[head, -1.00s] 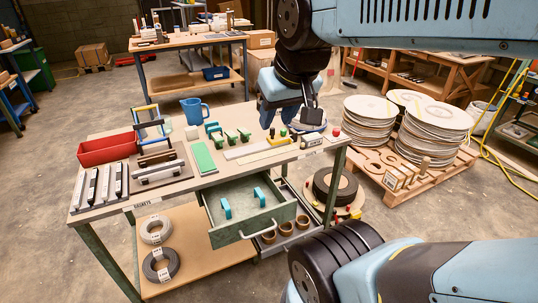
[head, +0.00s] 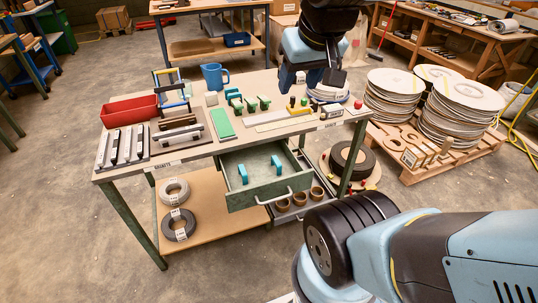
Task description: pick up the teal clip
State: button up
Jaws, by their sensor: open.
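Two teal clips, one on the left (head: 243,174) and one on the right (head: 276,163), stand apart in the open green drawer (head: 262,197) under the bench top. Another teal clip (head: 232,94) lies on the bench top, close to several green clips (head: 264,102). My gripper (head: 311,82) hangs over the back right part of the bench, right of the clips on top and above the drawer's height. It is open, with nothing seen between its dark fingers. The fingers are partly dark and small here, and the arm hides some of the bench behind them.
A pallet of stacked discs (head: 461,105) stands on the right. A lower drawer sits beneath the open one. Floor in front is clear.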

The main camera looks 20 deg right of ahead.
jog(key=w+d+f+g+h, duration=0.1)
jog(key=w+d+f+g, duration=0.1)
jog(key=w+f, duration=0.6)
jog(key=g+y, duration=0.1)
jog(key=g, duration=0.2)
send_over(276, 159)
notch_tip(276, 159, down, 24)
jog(key=f, duration=0.9)
jog(key=shift+s+d+f, duration=0.2)
jog(key=shift+f, duration=0.15)
jog(key=shift+w+a+f, duration=0.15)
jog(key=shift+f, duration=0.85)
jog(key=shift+w+a+f, duration=0.1)
jog(key=shift+w+f, duration=0.05)
jog(key=shift+f, duration=1.5)
grip_shut()
